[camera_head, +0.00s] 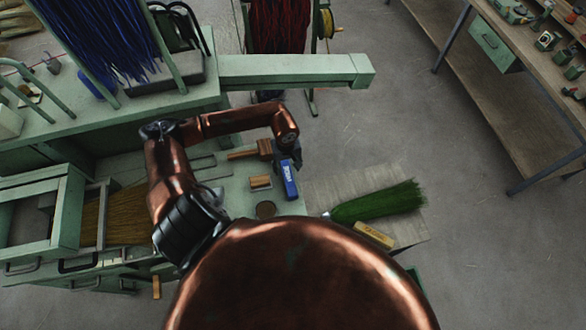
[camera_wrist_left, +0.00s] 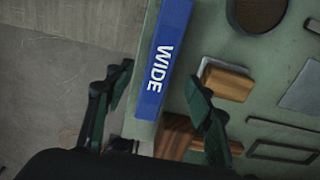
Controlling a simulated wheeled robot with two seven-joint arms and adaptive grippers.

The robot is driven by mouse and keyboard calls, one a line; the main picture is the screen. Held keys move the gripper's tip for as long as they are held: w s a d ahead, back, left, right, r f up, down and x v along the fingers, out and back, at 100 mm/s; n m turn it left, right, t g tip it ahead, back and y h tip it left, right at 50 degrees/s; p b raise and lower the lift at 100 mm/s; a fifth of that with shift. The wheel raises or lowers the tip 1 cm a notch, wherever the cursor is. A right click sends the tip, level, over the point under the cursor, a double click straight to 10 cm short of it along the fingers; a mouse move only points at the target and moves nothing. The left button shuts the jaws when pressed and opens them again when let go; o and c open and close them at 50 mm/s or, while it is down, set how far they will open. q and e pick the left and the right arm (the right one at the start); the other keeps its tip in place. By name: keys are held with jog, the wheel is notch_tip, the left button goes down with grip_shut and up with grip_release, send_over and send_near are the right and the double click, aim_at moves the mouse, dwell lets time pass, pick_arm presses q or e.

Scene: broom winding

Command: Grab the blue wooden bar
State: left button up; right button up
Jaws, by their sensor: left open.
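The blue wooden bar (camera_head: 290,180), lettered "WIDE", lies at the right edge of the green worktop (camera_head: 238,190). In the left wrist view the blue bar (camera_wrist_left: 170,50) runs up between my fingertips, with its near end by the gripper. My left gripper (camera_wrist_left: 160,92) is open, with one finger on each side of the bar and a gap on the left side. In the head view my left gripper (camera_head: 288,157) is at the bar's far end, partly hidden by my wrist. My right gripper is in neither view.
Wooden blocks (camera_head: 260,183) and (camera_wrist_left: 228,83) a block beside the bar lie on the worktop, close to my right-hand finger in the wrist view. A round brown disc (camera_head: 266,210) is nearby. A green broom head (camera_head: 380,203) lies on a board to the right.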

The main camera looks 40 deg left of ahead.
aim_at(288, 175)
pick_arm(q)
jog(key=shift+s+d+f+p, duration=0.2)
jog(key=shift+s+f+p, duration=0.7)
jog(key=shift+f+p, duration=0.15)
jog(key=w+f, duration=0.1)
jog(key=f, duration=0.2)
jog(key=shift+w, duration=0.4)
jog(key=shift+a+f, duration=0.1)
jog(key=shift+f, duration=0.15)
jog(key=shift+s+r, duration=0.15)
jog(key=shift+s, duration=0.1)
jog(key=shift+c, duration=0.6)
jog(key=shift+w, duration=0.3)
jog(key=c, duration=0.5)
jog(key=shift+c, duration=0.7)
jog(key=shift+s, duration=0.25)
jog(key=c, duration=0.3)
jog(key=shift+w, duration=0.15)
grip_shut()
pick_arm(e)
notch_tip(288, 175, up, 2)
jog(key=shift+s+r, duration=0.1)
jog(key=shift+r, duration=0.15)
